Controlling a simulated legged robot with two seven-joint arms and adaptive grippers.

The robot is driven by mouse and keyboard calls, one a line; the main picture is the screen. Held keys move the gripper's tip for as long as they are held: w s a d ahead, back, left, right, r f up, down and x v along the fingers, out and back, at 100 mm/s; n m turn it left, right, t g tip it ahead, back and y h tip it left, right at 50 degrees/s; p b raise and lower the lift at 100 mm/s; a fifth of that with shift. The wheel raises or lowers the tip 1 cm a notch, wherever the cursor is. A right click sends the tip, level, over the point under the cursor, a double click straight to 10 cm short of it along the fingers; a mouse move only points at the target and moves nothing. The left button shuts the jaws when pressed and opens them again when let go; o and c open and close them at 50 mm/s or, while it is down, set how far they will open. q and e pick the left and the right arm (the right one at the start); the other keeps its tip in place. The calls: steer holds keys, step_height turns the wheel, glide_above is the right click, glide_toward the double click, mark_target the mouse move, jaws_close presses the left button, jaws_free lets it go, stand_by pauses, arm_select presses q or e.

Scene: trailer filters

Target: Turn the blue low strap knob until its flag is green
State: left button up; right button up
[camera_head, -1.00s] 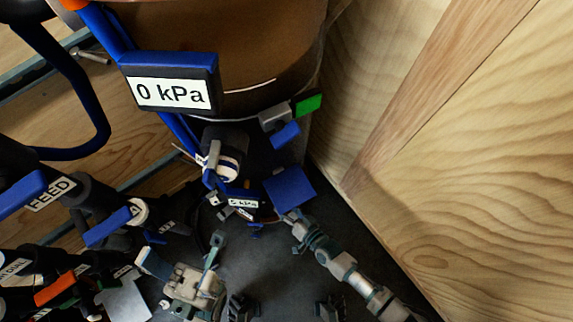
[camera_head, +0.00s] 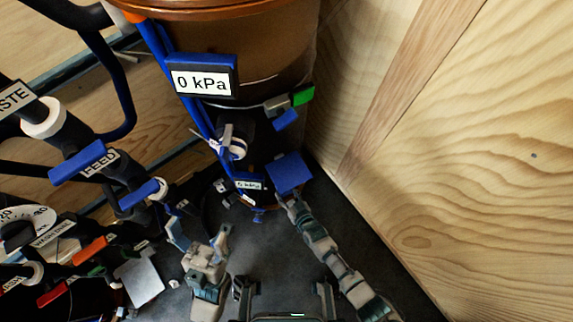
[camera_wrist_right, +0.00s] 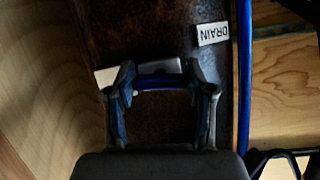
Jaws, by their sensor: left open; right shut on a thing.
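In the right wrist view my right gripper (camera_wrist_right: 162,92) is shut on a blue knob (camera_wrist_right: 152,84). The knob sits below a metal bracket (camera_wrist_right: 160,67) on a dark, rusty surface. A pale plate (camera_wrist_right: 106,76) shows left of the bracket; no green shows on it. In the head view my right arm reaches up to a blue square panel (camera_head: 289,173), and its fingertips are hidden there. Above, another blue knob (camera_head: 286,120) sits on the tank strap beside a green flag (camera_head: 304,95). My left gripper (camera_head: 201,242) is open and empty, low in the head view.
The brown tank (camera_head: 245,45) carries a "0 kPa" display (camera_head: 202,82). Pipes with blue handles, one labelled FEED (camera_head: 100,160), crowd the left. A wooden wall (camera_head: 450,150) closes the right side. A DRAIN label (camera_wrist_right: 212,33) shows in the right wrist view.

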steer(key=shift+d+f, duration=0.1)
steer(key=shift+f, duration=0.05)
steer(key=o, duration=1.2)
steer(key=shift+c, duration=0.2)
steer(key=v, duration=1.2)
